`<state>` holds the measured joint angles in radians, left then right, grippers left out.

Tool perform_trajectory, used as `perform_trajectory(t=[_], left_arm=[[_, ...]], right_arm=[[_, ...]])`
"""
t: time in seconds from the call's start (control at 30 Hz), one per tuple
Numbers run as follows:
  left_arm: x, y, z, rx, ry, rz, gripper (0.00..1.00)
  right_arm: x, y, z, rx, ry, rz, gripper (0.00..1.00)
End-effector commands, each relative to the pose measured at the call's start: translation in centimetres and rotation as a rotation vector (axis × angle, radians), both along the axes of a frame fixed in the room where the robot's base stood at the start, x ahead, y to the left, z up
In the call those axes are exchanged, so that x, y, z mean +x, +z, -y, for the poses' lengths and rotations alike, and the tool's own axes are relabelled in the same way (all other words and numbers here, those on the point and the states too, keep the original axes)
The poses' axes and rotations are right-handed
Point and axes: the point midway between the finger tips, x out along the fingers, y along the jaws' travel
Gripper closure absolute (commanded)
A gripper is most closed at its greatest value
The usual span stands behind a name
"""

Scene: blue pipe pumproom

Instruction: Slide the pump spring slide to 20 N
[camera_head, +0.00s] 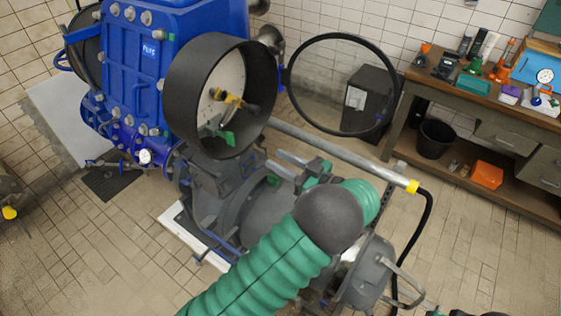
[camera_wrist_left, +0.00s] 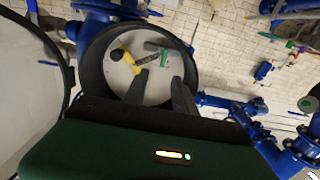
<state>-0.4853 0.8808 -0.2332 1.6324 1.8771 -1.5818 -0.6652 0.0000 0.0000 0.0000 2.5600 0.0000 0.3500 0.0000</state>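The black round housing (camera_head: 180,92) on the blue pump has a pale dial face, with a yellow-handled part (camera_head: 228,97) and a green part (camera_head: 217,130) on it. In the left wrist view the yellow part (camera_wrist_left: 127,57) and green part (camera_wrist_left: 158,49) lie beyond my fingers. I cannot tell which one is the spring slide, and no scale marks are readable. My left gripper (camera_head: 277,160) is open and empty, to the lower right of the housing in the head view. Its two fingers (camera_wrist_left: 161,77) are spread and point at the dial. My right gripper is at most a dark sliver at the bottom right edge.
A round glass cover (camera_head: 287,92) stands swung open to the right of the housing. A grey pipe (camera_head: 345,153) runs across behind my gripper. A workbench (camera_head: 460,95) with tools and a black bin (camera_head: 434,139) stand at the right.

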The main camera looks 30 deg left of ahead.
Motion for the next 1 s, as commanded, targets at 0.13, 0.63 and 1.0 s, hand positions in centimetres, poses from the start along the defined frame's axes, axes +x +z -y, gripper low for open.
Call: perform_trajectory(t=[0.13, 0.63, 1.0], left_arm=[[-0.2, -1.0, 0.0, -0.005, 0.002, 0.006, 0.67], [-0.5, 1.4, -5.9, -0.001, 0.004, 0.002, 0.67], [0.4, 1.2, -14.8, 0.0, 0.001, 0.002, 0.67]], right_arm=[[0.0, -3.2, 0.0, 0.0, 0.0, 0.001, 0.64], [0.0, -3.9, 0.0, 0.0, 0.0, 0.0, 0.64], [0.0, -1.5, 0.0, 0.0, 0.0, 0.0, 0.64]])
